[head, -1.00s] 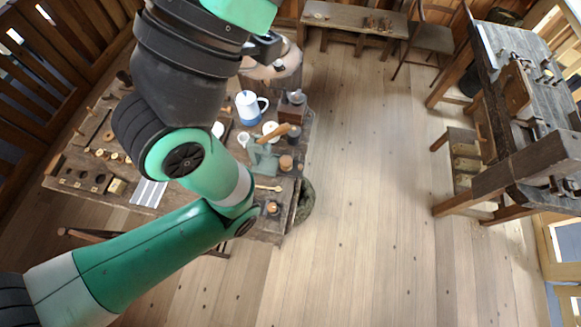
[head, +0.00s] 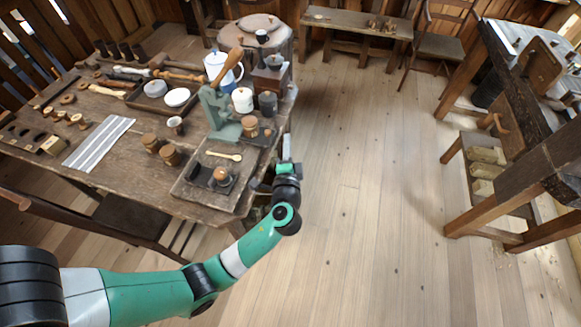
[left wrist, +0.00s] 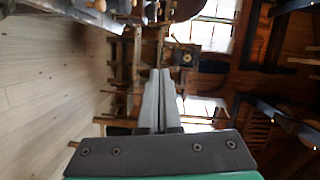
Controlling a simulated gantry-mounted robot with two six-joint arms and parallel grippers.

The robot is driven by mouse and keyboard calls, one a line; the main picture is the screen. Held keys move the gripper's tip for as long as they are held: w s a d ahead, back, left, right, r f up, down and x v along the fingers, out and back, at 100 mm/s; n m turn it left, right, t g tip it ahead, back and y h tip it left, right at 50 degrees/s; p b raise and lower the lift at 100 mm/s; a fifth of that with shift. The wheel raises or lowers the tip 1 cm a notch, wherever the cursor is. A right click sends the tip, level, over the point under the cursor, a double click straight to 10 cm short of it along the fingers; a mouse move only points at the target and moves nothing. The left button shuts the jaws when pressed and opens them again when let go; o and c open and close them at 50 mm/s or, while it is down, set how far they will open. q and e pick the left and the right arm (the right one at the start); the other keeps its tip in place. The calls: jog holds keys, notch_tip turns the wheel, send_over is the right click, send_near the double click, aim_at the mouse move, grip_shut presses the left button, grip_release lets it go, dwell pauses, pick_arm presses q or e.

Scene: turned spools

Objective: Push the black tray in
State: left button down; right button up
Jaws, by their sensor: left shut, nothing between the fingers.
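A dark tray (head: 150,106) with white bowls lies on the wooden table at the left in the head view. A small black holder with a round wooden knob sits on a dark board (head: 187,190) at the table's near right corner. I cannot tell which of these is the black tray. My left gripper (head: 285,168) is beside the table's right edge, apart from the tray with bowls. Its fingers are shut and empty in the left wrist view (left wrist: 158,72). No tray is clear in that view. My right gripper is not in view.
The table (head: 110,178) is crowded with a green press (head: 218,115), a white and blue mug (head: 217,66), jars and turned pieces. A chair stands at its near side. A workbench (head: 520,150) is at the right. The floor between is clear.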

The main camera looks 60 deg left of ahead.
pick_arm(q)
notch_tip(320, 180, down, 11)
jog(key=s+a+b, duration=0.1)
jog(key=s+b, duration=0.2)
jog(key=b, duration=0.7)
send_near(271, 140)
jog(key=w+a+r, duration=0.1)
jog(key=w+r, duration=0.2)
jog(key=w, duration=0.2)
jog(key=shift+g, duration=0.4)
jog(key=a, duration=0.4)
jog(key=shift+s+a+f, duration=0.1)
jog(key=shift+s+a, duration=0.25)
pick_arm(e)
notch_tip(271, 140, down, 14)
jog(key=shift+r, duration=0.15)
